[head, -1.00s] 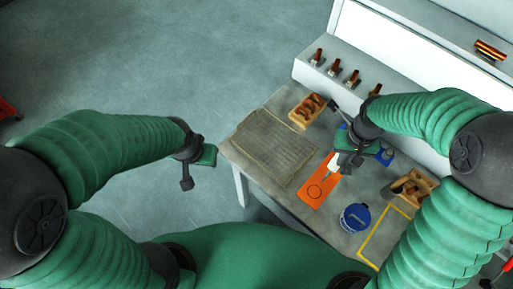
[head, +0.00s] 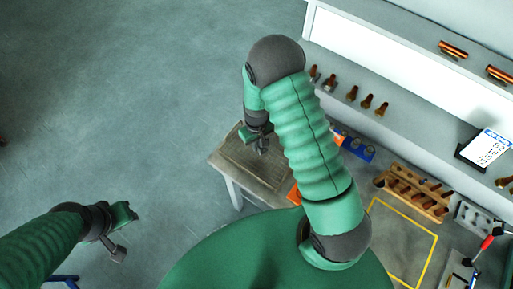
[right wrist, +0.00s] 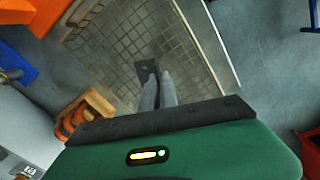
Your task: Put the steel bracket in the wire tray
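The wire tray (head: 232,154) is a shallow grey mesh on the near left end of the bench, partly hidden by my right arm in the head view. Its mesh and metal rim fill the upper middle of the right wrist view (right wrist: 216,45). My right gripper (head: 260,143) is over the tray. In the right wrist view its grey fingers (right wrist: 160,82) are close together on a dark flat piece with a hole, which looks like the steel bracket (right wrist: 146,68). The bracket is over the mesh; contact is unclear. My left gripper (head: 122,232) is away from the bench, its opening unclear.
A wooden rack (head: 415,191), a blue holder (head: 356,148) and a yellow outline (head: 432,248) are farther right. A wooden holder with curved copper-coloured parts (right wrist: 88,112) stands beside the tray.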

